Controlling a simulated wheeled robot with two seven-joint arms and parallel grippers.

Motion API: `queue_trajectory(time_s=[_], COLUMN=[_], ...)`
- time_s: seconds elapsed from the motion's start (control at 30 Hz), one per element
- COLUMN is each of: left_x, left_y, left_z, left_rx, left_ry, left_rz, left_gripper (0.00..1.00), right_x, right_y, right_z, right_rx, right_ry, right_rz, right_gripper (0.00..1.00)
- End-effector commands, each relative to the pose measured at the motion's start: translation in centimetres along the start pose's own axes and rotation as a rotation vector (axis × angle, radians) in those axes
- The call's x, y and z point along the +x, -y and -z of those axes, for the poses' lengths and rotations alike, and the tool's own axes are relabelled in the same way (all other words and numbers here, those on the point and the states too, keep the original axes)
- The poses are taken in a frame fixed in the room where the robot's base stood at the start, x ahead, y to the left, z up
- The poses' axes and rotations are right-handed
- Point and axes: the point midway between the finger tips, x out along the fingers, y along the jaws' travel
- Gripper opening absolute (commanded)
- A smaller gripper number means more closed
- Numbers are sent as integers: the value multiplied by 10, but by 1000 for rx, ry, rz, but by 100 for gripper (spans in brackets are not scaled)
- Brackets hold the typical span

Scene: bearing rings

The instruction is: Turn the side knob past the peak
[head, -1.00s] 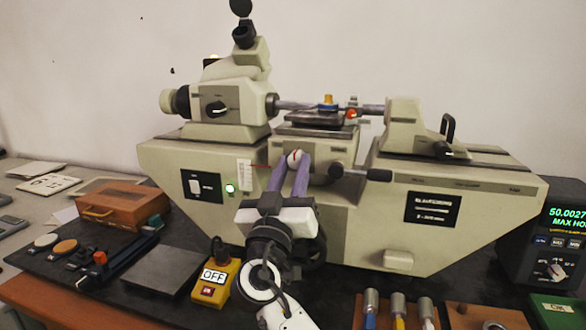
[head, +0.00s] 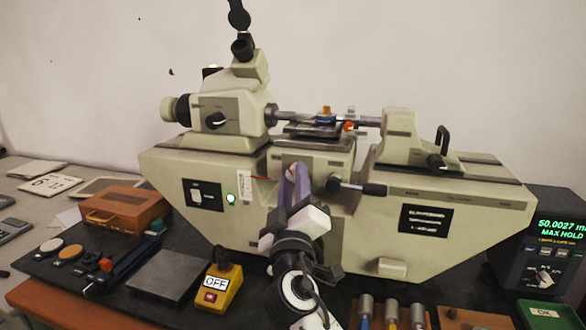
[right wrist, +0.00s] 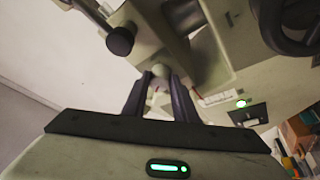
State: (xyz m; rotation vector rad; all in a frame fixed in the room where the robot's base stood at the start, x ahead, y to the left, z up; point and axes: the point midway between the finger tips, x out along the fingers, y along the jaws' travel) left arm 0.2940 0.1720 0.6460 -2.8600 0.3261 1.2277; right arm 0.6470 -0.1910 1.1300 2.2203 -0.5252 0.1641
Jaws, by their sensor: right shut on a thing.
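The measuring machine (head: 335,225) stands on a dark mat, a cream body with a raised table in its middle. My right gripper (head: 294,172) is at its front, its purple-grey fingers pointing up and shut on the small pale side knob (head: 291,166). The fingers hide most of the knob. In the right wrist view, the knob (right wrist: 160,71) sits between the two fingertips. The display box (head: 545,245) at the right reads 50.0027 and MAX HOLD in green. My left gripper is not in view.
A black-handled lever (head: 360,187) sticks out just right of my right gripper. A yellow switch box (head: 219,287) marked OFF, a grey plate (head: 167,275) and a wooden box (head: 125,208) lie to the left. Several coloured-handled tools (head: 391,312) stand at the front right.

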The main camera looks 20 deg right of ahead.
Motion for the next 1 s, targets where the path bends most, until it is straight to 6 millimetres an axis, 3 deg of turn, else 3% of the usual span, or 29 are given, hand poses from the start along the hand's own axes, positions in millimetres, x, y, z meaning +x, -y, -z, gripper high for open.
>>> queue_trajectory(time_s=[0.1,0.33,1.0], left_x=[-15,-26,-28], left_y=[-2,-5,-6], left_z=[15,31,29], left_rx=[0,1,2], left_ry=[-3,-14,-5], left_rz=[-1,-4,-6], left_gripper=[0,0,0], right_x=[1,1,1], right_y=[-5,-5,-8], right_z=[3,2,3], right_rx=[-104,-304,-842], right_ry=[-2,-10,-30], right_rz=[43,125,341], right_gripper=[3,3,3])
